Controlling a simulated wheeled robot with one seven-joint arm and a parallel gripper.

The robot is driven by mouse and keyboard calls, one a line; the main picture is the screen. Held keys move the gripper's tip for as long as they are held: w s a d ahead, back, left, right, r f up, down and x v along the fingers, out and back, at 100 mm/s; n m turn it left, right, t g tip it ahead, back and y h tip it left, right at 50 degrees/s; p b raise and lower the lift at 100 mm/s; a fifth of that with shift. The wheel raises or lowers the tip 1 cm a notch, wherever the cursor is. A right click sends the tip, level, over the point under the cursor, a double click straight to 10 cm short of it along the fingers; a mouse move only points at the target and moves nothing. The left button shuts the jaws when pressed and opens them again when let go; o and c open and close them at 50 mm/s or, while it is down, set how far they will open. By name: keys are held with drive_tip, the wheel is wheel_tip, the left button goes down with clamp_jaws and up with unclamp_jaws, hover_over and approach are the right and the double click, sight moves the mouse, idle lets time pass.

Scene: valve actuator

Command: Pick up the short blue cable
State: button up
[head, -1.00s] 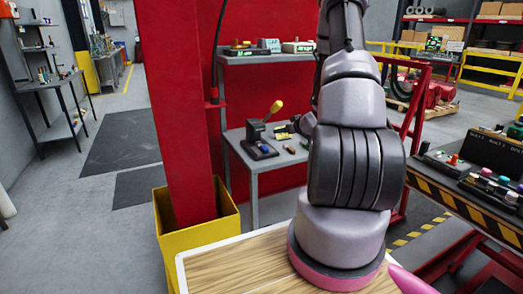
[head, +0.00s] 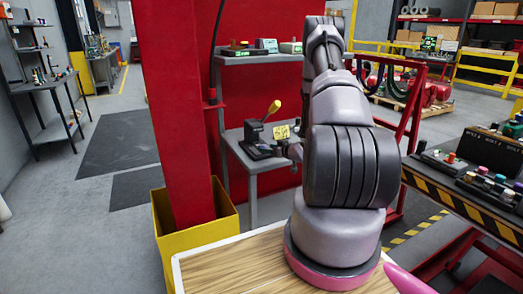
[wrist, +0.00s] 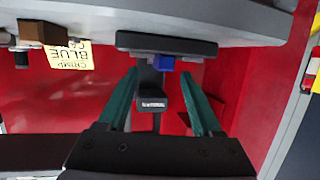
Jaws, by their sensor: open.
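In the wrist view, which is upside down, a small blue piece (wrist: 163,63) shows at the black crimping tool (wrist: 165,42). It may be the short blue cable; I cannot tell its full shape. My gripper (wrist: 161,78) is open, its two green fingers apart on either side of the tool's dark post and the blue piece, not visibly touching them. In the head view the crimping tool (head: 257,140) has a yellow-tipped lever and stands on a grey bench (head: 258,166). My arm hides most of the gripper there, and no blue cable shows.
A yellow "CRIMP BLUE" label (wrist: 70,54) is beside the tool, with a brown block (wrist: 41,32) near it. A shelf (head: 262,58) with devices is above the bench. A red column (head: 182,110) stands left of it, in a yellow bin (head: 226,222).

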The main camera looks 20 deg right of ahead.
drive_tip(key=x, duration=0.3)
drive_tip(key=shift+w+a, duration=0.2)
drive_tip(key=shift+w, duration=0.1)
clamp_jaws()
drive_tip(key=shift+r, duration=0.1)
